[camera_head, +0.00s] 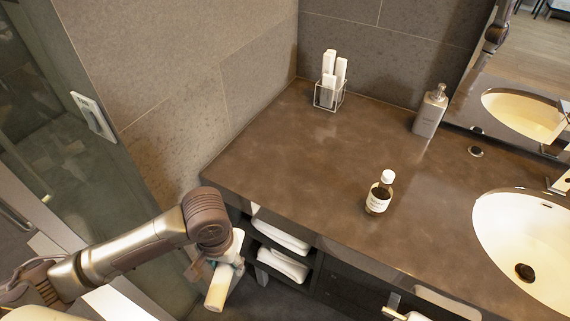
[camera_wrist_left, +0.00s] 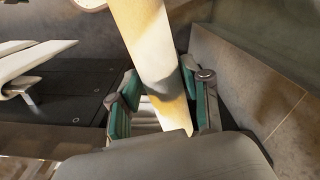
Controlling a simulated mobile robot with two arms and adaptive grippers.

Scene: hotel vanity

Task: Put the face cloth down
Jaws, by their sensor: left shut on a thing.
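A pale rolled face cloth (camera_head: 216,291) hangs at a tilt below my left arm in the head view, in front of the counter's left end. My left gripper (camera_head: 229,261) is shut on it. In the left wrist view the cloth (camera_wrist_left: 145,40) runs as a long cream shape between the two green-padded fingers of the gripper (camera_wrist_left: 161,101). The cloth is in the air, lower than the counter top and clear of it. My arm hides part of its upper end. My right gripper does not show.
The brown counter (camera_head: 290,165) has wide free room at its left and middle. A small brown bottle (camera_head: 379,196), a soap dispenser (camera_head: 430,112), a wire holder (camera_head: 329,97) and a sink (camera_head: 520,225) are on it. Folded white towels (camera_head: 281,236) lie on shelves below.

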